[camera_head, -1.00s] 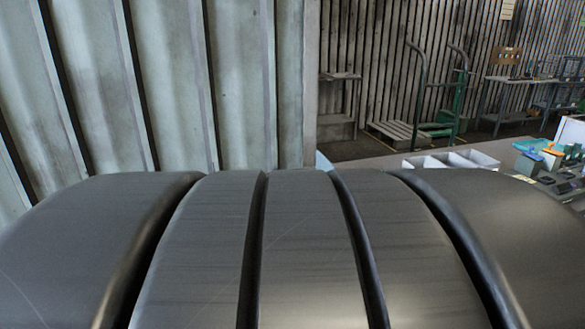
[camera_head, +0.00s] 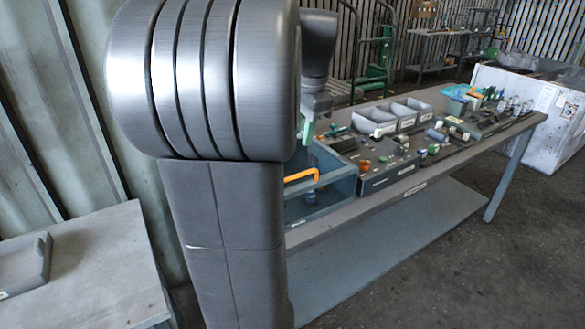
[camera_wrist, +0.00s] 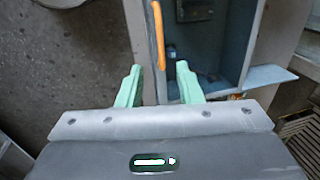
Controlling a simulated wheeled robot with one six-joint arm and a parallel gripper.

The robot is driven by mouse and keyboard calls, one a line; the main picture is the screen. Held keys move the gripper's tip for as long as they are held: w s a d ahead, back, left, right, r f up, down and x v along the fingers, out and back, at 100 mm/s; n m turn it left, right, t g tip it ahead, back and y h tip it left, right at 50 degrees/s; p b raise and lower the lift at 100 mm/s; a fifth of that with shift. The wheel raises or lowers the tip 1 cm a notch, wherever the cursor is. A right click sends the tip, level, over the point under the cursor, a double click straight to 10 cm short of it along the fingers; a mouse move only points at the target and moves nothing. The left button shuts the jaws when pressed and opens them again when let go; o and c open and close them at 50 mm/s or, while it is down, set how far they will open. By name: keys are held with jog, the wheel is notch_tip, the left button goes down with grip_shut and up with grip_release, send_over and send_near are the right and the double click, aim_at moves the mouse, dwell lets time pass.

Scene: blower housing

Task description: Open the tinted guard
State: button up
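The blower housing is a blue-grey box at the near left end of the bench. A bluish, tinted-looking guard panel (camera_head: 337,188) shows at its near side, partly hidden behind my arm. An orange handle (camera_head: 301,174) is at the panel's top edge; it also shows in the wrist view (camera_wrist: 157,32). My gripper (camera_head: 308,131) is just above the handle, with pale green fingers. In the wrist view my gripper (camera_wrist: 159,68) is open, and the handle's lower end lies between the fingertips in the picture. I see no contact; the depth gap is unclear.
The bench (camera_head: 420,180) carries grey bins (camera_head: 397,117) and several small parts beyond the housing. A lower side table (camera_head: 95,275) stands at left. A white crate (camera_head: 540,115) is at far right. The floor in front of the bench is clear.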

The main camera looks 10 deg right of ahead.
jog(key=f, duration=0.4)
jog(key=w+f, duration=0.1)
jog(key=f, duration=0.3)
jog(key=w+a+f, duration=0.1)
jog(key=f, duration=0.3)
jog(key=shift+w, duration=0.15)
jog(key=shift+d, duration=0.1)
grip_shut()
